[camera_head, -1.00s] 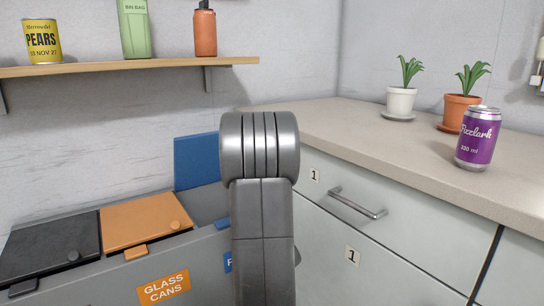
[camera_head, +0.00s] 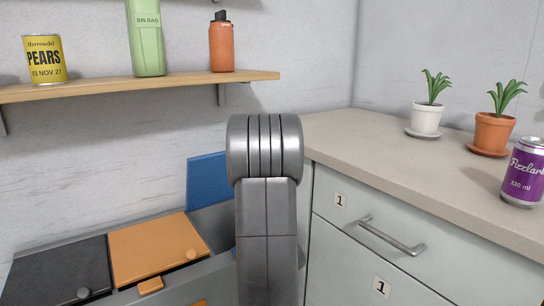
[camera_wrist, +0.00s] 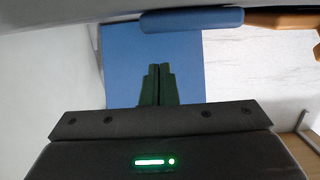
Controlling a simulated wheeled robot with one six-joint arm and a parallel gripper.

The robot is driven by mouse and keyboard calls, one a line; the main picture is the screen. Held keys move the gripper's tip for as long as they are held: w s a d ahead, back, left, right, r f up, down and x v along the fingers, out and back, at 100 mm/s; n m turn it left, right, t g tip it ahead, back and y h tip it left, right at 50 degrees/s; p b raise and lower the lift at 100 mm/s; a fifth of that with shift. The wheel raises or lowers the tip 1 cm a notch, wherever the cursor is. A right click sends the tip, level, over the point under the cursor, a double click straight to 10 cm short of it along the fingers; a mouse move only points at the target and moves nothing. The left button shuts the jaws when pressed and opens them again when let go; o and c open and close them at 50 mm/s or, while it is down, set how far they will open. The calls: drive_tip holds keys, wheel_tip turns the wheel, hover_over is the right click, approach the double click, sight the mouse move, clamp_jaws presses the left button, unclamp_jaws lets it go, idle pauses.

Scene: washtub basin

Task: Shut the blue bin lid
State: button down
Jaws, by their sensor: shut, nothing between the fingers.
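The blue bin lid (camera_head: 207,180) stands raised against the wall at the back of the bin, partly hidden by my arm. In the wrist view the blue lid (camera_wrist: 130,65) is a flat panel behind my fingers. A rounded blue bar (camera_wrist: 190,20) runs along its upper edge in that view. My gripper (camera_wrist: 158,70) is shut and empty, with its dark fingers overlapping the lid panel. I cannot tell whether they touch it. In the head view my arm hides the gripper.
The orange lid (camera_head: 158,248) and black lid (camera_head: 58,272) lie shut to the left. A shelf (camera_head: 140,86) with a can, a bin bag box and an orange bottle hangs above. A drawer counter (camera_head: 390,155) with plants and a purple can (camera_head: 523,175) stands right.

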wheel_tip(320, 180, up, 6)
drive_tip(key=w+p, duration=0.1)
drive_tip(key=p, duration=0.4)
drive_tip(key=g+h+p, duration=0.3)
drive_tip(key=g+p, duration=0.1)
drive_tip(key=p, duration=2)
approach(218, 162)
drive_tip(key=f+x, duration=0.1)
drive_tip(key=x, duration=0.3)
drive_tip(key=shift+w+r+g+p, duration=0.3)
drive_tip(key=shift+r+p, duration=0.2)
drive_tip(key=shift+p, duration=0.2)
